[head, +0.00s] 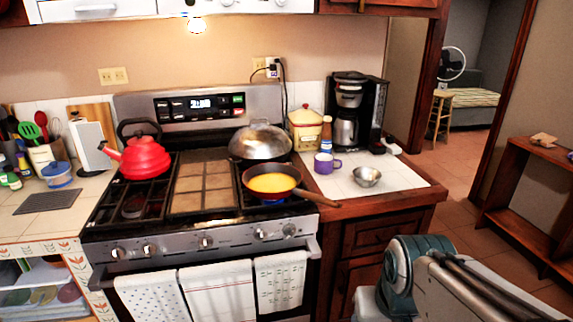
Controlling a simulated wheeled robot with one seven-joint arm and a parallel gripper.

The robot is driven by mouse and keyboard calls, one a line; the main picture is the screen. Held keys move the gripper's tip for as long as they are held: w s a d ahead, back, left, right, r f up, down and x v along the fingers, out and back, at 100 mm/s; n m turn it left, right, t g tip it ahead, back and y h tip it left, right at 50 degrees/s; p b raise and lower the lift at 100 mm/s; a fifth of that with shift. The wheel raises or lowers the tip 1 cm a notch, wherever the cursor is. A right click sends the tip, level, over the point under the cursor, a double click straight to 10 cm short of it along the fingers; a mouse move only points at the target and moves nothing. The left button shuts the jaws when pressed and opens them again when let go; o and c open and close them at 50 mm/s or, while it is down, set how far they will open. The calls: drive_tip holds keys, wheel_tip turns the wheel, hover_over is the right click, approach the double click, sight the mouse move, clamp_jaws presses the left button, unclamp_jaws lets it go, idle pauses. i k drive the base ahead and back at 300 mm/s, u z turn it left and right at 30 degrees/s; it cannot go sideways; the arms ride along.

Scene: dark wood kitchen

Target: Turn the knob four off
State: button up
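The stove (185,262) has a row of several knobs on its steel front panel. Counting from the left, the fourth knob (260,233) is on the right part of the panel, below the frying pan. The last knob (289,229) is just right of it. The knobs' exact turn angles are too small to tell. A blue glow, like a flame, shows under the frying pan (270,183), which holds yellow food on the front right burner. Part of my arm shows at the lower right, apart from the stove. My gripper is not in view.
A red kettle (146,158) and a lidded pan (260,142) stand on the stove. The frying pan's handle sticks out rightward over the counter edge. Towels (216,292) hang on the oven handle below the knobs. A purple mug (326,163) and metal bowl (367,176) stand on the right counter.

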sight(289, 230)
drive_tip(key=z, duration=0.05)
drive_tip(key=k, duration=0.5)
drive_tip(key=u, duration=2.4)
drive_tip(key=i, duration=1.85)
drive_tip(key=z, duration=2.35)
